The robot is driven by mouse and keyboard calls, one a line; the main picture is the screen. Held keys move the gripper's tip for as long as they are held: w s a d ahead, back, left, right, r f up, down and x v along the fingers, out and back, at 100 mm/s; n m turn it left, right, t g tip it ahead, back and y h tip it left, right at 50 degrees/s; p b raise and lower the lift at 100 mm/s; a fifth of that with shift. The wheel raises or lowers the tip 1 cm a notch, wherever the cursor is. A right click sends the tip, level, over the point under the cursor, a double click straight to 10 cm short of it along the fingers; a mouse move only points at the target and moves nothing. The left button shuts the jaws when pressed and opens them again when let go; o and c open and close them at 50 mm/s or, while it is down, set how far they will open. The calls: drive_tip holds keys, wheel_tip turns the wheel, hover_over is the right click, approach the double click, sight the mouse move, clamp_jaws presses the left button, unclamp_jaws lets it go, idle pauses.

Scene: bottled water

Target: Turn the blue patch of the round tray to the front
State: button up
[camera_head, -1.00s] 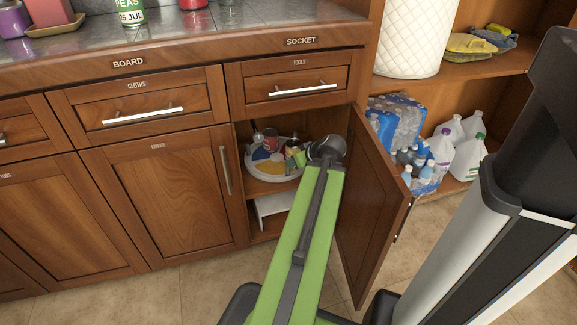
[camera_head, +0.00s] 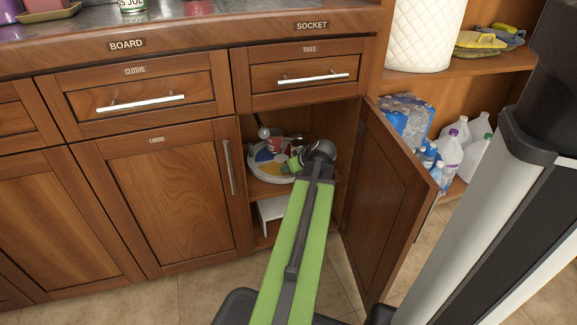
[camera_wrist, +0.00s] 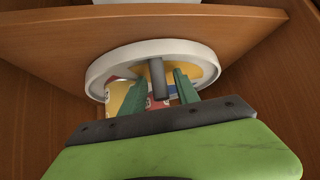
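The round tray (camera_head: 254,174) has a white rim and coloured patches and sits on the upper shelf inside the open cabinet. Its blue patch (camera_head: 264,156) shows on the tray's left side in the head view. A red can (camera_head: 276,143) stands towards the tray's back. In the wrist view the tray (camera_wrist: 97,73) shows a yellow patch and a dark grey post (camera_wrist: 158,78). My gripper (camera_wrist: 160,86) is open, with its green fingers on either side of the post in the picture. Contact cannot be told. My wrist hides the tray's right part in the head view.
The cabinet door (camera_head: 385,195) stands open to the right of my arm. A lower shelf holds a white object (camera_head: 270,210). Drawers and a countertop (camera_head: 200,12) are above. Jugs (camera_head: 452,152) and bottled water stand on the right shelf.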

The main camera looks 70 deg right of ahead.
drive_tip(key=shift+w, duration=0.1)
clamp_jaws()
idle(1.1)
